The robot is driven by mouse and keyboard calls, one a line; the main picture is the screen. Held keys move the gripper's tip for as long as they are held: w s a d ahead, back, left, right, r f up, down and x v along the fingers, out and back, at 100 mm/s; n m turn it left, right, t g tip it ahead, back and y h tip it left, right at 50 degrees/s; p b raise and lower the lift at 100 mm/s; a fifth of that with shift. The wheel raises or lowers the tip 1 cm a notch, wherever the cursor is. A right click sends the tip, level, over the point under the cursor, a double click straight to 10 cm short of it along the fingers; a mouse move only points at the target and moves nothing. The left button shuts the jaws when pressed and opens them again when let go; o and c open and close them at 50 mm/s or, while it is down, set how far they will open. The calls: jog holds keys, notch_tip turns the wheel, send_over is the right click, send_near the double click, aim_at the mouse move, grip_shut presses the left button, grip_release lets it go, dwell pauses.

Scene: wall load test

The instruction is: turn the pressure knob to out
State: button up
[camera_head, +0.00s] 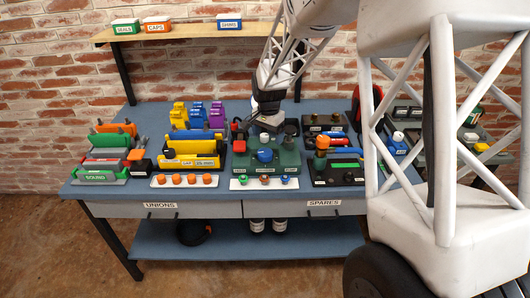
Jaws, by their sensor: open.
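A dark green unit (258,165) stands in the middle of the blue workbench, with a blue knob (265,155) on its top, a red part at its left and a dark round part at its right. Its small labels are too small to read, so I cannot tell which part is the pressure knob or where it points. My gripper (256,121) comes down from above, just behind the blue knob at the back of the green unit. It is open and appears empty. Its fingertips are small and dark here, and I cannot tell whether they touch anything. The gripper hides part of the unit's back.
A white strip with coloured caps (264,182) lies in front of the green unit. Yellow blocks (194,153) stand to its left and a dark unit with an orange knob (338,169) to its right. A wooden shelf (185,35) hangs behind. My white arm covers the right side.

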aim_at(265, 152)
jog(key=shift+w+a+f, duration=0.25)
jog(key=shift+w+f, duration=0.15)
jog(key=shift+f, duration=0.1)
jog(key=shift+w+a+f, duration=0.25)
jog(key=shift+w+f, duration=0.15)
jog(key=shift+f, duration=0.05)
jog(key=shift+f, duration=3.9)
jog(key=shift+c, duration=0.3)
jog(key=c, duration=0.9)
jog(key=shift+o, duration=0.2)
